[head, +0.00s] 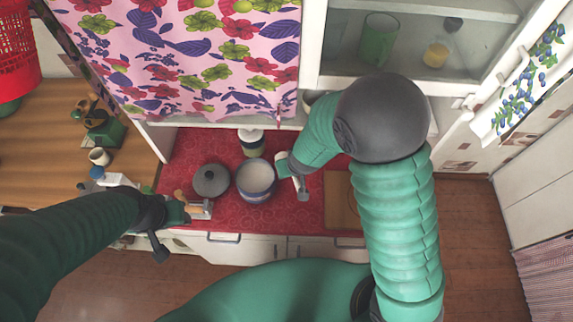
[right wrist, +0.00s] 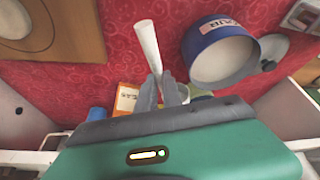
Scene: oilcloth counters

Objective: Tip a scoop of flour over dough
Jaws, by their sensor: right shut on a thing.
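The blue flour tub (head: 255,194) stands open on the red counter with white flour inside; its label shows in the right wrist view (right wrist: 208,38). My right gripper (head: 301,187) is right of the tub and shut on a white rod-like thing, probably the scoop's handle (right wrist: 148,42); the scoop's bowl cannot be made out. The wooden board (head: 341,204) is right of this gripper, partly behind my arm. A pale round thing, probably the dough (right wrist: 14,20), lies on it in the right wrist view. My left gripper (head: 205,209) is low at the counter's front left; its jaws are unclear.
A dark lidded pot (head: 210,180) stands left of the tub, and a jar (head: 251,141) behind it. A flowered curtain (head: 200,50) and an open cabinet (head: 410,50) are above. A wooden table (head: 60,140) with a mug (head: 99,157) is at left.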

